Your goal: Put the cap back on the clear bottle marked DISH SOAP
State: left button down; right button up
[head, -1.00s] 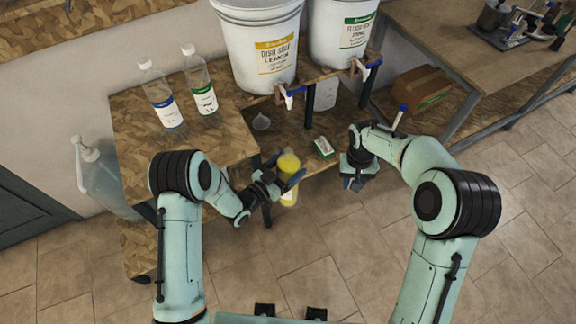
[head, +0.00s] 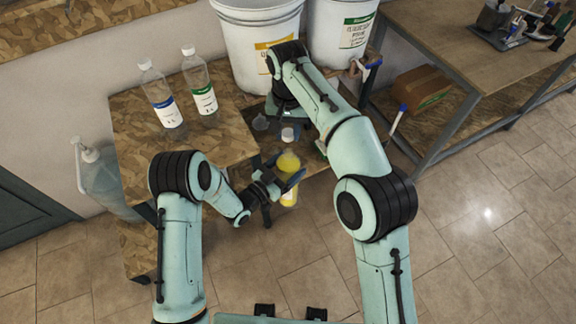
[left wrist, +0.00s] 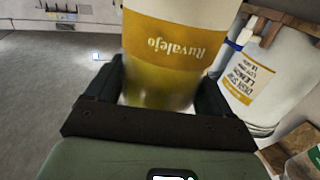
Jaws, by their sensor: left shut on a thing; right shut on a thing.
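The clear bottle with yellow liquid (head: 288,163) stands upright in my left gripper (head: 280,184), which is shut around its body. In the left wrist view the bottle (left wrist: 160,85) shows a yellow "Ruvalejo" label; its top is out of frame. My right gripper (head: 287,118) is over the bottle's mouth, its fingers partly hidden by its own wrist. A white cap (head: 288,134) shows just below it, in line with the bottle's neck. I cannot tell whether the cap is seated on the neck.
Two white drums with taps, one yellow-labelled (head: 235,50) and one green-labelled (head: 338,35), stand behind. Two capped clear bottles, blue-labelled (head: 162,100) and green-labelled (head: 203,95), stand on the wooden table (head: 135,150).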

jog(key=shift+f, duration=2.05)
jog(key=shift+f, duration=0.85)
jog(key=shift+f, duration=0.6)
